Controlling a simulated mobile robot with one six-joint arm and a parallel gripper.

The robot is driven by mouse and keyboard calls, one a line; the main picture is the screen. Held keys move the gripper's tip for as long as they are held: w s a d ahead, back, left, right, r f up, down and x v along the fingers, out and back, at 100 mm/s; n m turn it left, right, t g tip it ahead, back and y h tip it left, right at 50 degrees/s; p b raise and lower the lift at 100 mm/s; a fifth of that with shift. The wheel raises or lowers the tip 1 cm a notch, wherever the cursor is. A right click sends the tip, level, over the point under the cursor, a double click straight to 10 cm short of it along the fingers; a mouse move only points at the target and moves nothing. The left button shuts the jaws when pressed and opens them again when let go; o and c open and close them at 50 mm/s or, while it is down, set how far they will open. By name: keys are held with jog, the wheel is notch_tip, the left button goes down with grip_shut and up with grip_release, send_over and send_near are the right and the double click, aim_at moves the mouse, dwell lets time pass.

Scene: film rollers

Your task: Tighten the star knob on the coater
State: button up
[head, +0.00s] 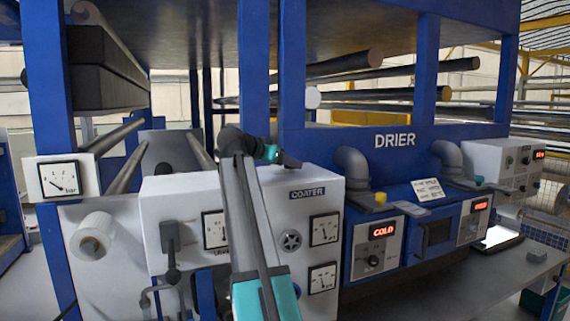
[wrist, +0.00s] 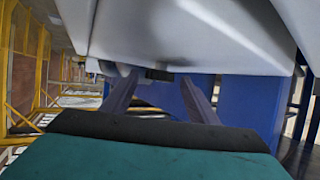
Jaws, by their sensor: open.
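The star knob (head: 291,241) is a dark star-shaped knob on the front of the white coater (head: 190,200), below the COATER label and between gauges. It shows in the head view. My gripper (head: 294,163) is at the top edge of the coater, above the knob and apart from it. In the wrist view my gripper (wrist: 158,88) is open, with two dark fingers spread and nothing between them. The star knob cannot be made out in the wrist view.
Gauges (head: 324,229) flank the knob, and a lever (head: 171,250) sits left of it. The drier panel (head: 375,248) with a COLD display stands to the right. Blue posts (head: 292,70) and grey pipes (head: 352,165) are near my gripper. A grey bench (head: 470,280) lies at right.

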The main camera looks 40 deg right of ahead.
jog(key=shift+a, duration=0.1)
jog(key=b+v, duration=0.3)
jog(key=v, duration=1)
jog(key=shift+a+r, duration=0.15)
jog(key=shift+a, duration=0.15)
dwell(0.4)
